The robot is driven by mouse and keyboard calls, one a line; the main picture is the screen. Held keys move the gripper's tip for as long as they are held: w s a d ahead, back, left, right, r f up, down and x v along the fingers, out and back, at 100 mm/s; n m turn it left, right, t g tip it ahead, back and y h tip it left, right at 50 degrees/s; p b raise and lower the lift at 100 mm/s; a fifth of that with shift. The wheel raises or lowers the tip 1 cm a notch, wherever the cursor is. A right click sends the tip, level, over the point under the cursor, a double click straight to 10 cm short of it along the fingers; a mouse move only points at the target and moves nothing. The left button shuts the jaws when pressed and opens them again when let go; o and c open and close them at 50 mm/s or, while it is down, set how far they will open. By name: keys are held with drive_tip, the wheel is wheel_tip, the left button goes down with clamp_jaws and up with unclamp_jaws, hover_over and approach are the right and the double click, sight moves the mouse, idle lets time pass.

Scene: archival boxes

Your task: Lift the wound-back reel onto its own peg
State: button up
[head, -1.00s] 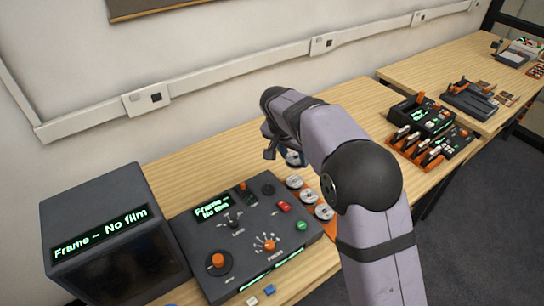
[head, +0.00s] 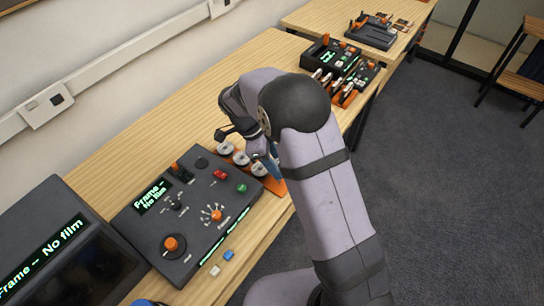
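Several silvery reels sit in a row on an orange rack along the right edge of the dark control console (head: 185,210): a far reel (head: 225,148), a middle reel (head: 241,158) and a near reel (head: 258,170). I cannot tell which is the wound-back one, and its peg is not distinguishable. My gripper (head: 265,153) is at the arm's end, low over or beside the orange rack (head: 275,185). My arm largely hides it. The fingertips are unclear.
A dark monitor (head: 70,255) reading "No film" stands at the lower left. Dark units with orange parts (head: 335,62) stand farther along the bench. A blue block (head: 229,255) and a white block lie before the console. The wooden bench (head: 150,140) behind the console is clear.

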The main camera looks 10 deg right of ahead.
drive_tip(key=shift+m, duration=0.5)
drive_tip(key=shift+f+b, duration=0.8)
drive_tip(key=shift+f, duration=0.7)
drive_tip(key=shift+f, duration=0.1)
drive_tip(key=shift+f+b, duration=0.8)
drive_tip(key=shift+b, duration=0.1)
drive_tip(key=shift+f, duration=0.15)
drive_tip(key=shift+f+b, duration=0.65)
drive_tip(key=shift+b, duration=0.05)
drive_tip(key=shift+f+b, duration=0.35)
drive_tip(key=shift+b, duration=0.15)
